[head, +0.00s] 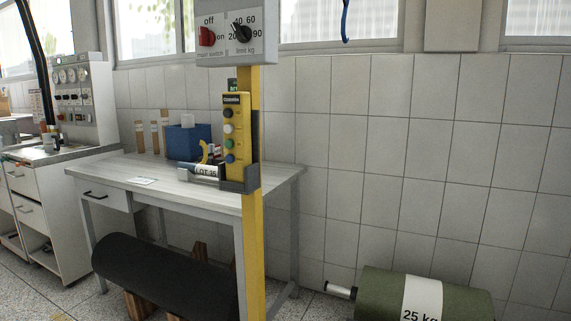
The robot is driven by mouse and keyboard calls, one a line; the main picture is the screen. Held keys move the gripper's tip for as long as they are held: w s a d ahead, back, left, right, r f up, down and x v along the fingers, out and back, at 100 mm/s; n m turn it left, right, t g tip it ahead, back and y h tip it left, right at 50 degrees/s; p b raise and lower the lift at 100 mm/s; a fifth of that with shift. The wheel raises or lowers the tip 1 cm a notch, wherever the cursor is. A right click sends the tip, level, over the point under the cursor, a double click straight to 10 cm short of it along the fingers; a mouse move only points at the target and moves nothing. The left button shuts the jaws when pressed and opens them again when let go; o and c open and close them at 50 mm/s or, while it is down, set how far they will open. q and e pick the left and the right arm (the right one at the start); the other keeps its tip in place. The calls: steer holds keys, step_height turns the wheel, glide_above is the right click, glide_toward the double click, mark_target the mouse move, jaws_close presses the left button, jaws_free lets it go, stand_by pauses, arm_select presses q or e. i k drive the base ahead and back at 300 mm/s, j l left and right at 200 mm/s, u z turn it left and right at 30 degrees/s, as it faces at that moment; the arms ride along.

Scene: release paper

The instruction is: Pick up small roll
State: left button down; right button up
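A green roll (380,292) with a white "25 kg" label (422,298) lies at the lower right, cut off by the bottom edge. A light core end sticks out at its left. A larger dark roll (165,272) lies on wooden supports (137,304) at the lower left, partly behind the yellow post. A small pale cylinder with a "LOT" label (206,171) lies on the table (125,168), partly hidden by the post. I cannot tell which one is the small roll. Neither of my grippers is in view.
A yellow post (252,240) with a button pendant (232,130) and a switch box (228,50) stands in front of the table. A blue box (185,142) and brown cylinders (155,138) stand on the table. White drawers (70,220) are at left. Floor shows between the rolls.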

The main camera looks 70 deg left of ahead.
mark_target(200, 170)
steer(key=u, duration=2.85)
steer(key=i+j+z, duration=0.1)
steer(key=z, duration=0.25)
steer(key=i+j+z, duration=0.1)
steer(key=z, duration=0.25)
steer(key=i+j+z, duration=0.15)
steer(key=j, duration=0.15)
steer(key=i+j+z, duration=0.1)
steer(key=j, duration=0.25)
steer(key=i+j+z, duration=0.15)
steer(key=j, duration=0.2)
steer(key=j+z, duration=0.15)
steer(key=j, duration=0.15)
steer(key=i+j, duration=0.1)
steer(key=j, duration=0.35)
steer(key=i+j, duration=0.15)
steer(key=j, duration=0.3)
steer(key=i+j, duration=0.1)
steer(key=j, duration=0.3)
steer(key=i+j+z, duration=0.1)
steer(key=j, duration=0.35)
steer(key=i+j, duration=0.1)
steer(key=j, duration=0.35)
steer(key=i+j, duration=0.1)
steer(key=j, duration=0.35)
